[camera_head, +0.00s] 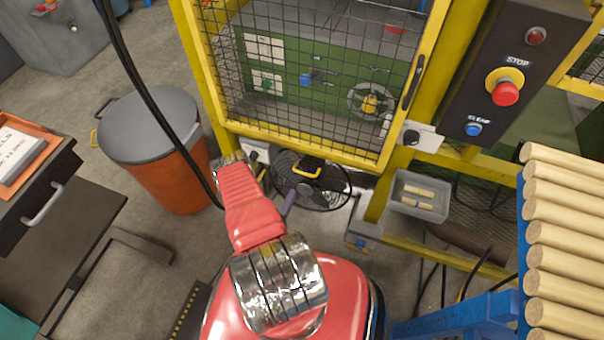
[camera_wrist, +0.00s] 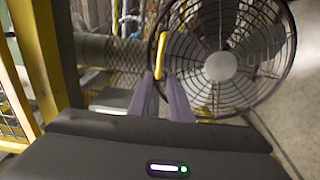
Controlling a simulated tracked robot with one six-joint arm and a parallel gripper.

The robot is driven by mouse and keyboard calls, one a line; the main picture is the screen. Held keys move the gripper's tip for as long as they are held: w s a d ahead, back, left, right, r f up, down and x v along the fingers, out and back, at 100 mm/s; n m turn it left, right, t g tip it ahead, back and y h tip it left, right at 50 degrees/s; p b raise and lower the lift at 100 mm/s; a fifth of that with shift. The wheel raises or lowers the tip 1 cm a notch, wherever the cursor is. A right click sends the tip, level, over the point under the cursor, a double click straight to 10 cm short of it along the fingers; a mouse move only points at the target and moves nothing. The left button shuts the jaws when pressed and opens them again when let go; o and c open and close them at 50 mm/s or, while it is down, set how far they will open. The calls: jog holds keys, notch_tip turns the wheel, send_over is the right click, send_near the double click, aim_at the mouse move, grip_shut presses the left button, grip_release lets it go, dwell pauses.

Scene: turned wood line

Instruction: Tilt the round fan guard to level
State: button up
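The round fan (camera_head: 330,190) stands on the floor below the yellow cage. Its dark wire guard leans, its face turned partly upward. A yellow handle (camera_head: 310,162) sits at its rim. In the wrist view the guard (camera_wrist: 255,60) fills the upper right, with a pale hub in its middle. My gripper (camera_wrist: 162,80) has its two purple-grey fingers close together at the yellow handle (camera_wrist: 161,58), which fills the narrow gap between the tips. In the head view my gripper (camera_head: 288,203) is at the fan's lower left, mostly hidden by my arm.
The yellow caged machine (camera_head: 310,60) stands directly behind the fan. An orange bin (camera_head: 175,175) with a grey lid is to the left. A grey tray (camera_head: 420,206) with wood pieces is to the right, and several wooden rods (camera_head: 565,235) lie at far right. Cables cross the floor.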

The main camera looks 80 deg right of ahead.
aim_at(302, 173)
jog(key=d, duration=0.4)
jog(key=s+d, duration=0.1)
jog(key=d, duration=0.8)
jog(key=shift+s+d, duration=0.15)
jog(key=shift+c, duration=0.5)
jog(key=shift+f, duration=0.1)
grip_shut()
